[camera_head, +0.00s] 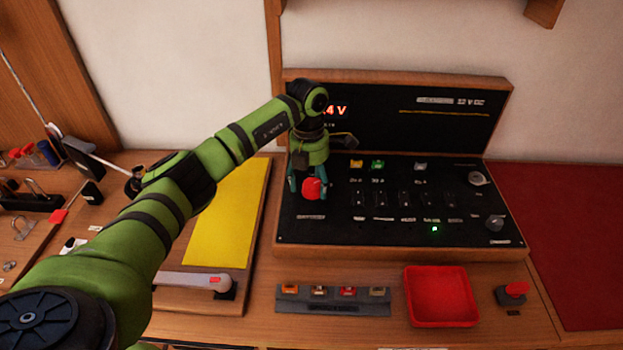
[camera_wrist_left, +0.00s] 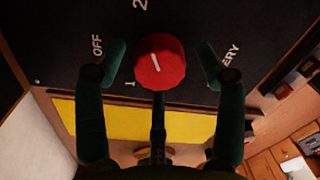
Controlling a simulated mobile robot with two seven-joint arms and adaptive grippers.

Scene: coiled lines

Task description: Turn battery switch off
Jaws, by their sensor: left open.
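The red battery switch knob (camera_head: 312,188) sits at the left end of the black panel (camera_head: 400,229). In the left wrist view the red knob (camera_wrist_left: 160,62) has a white pointer line, slightly tilted off upright. The labels OFF (camera_wrist_left: 97,45), 1 and 2 are printed around it. My left gripper (camera_head: 307,184) is open, with one finger on each side of the knob. In the left wrist view the fingers (camera_wrist_left: 160,62) show gaps to the knob on both sides. My right gripper is not in view.
The panel has several small switches, a lit green lamp (camera_head: 435,229) and two grey knobs on the right. A red tray (camera_head: 440,298), a fuse strip (camera_head: 333,300) and a red push button (camera_head: 516,289) lie in front. A yellow mat (camera_head: 228,215) lies left.

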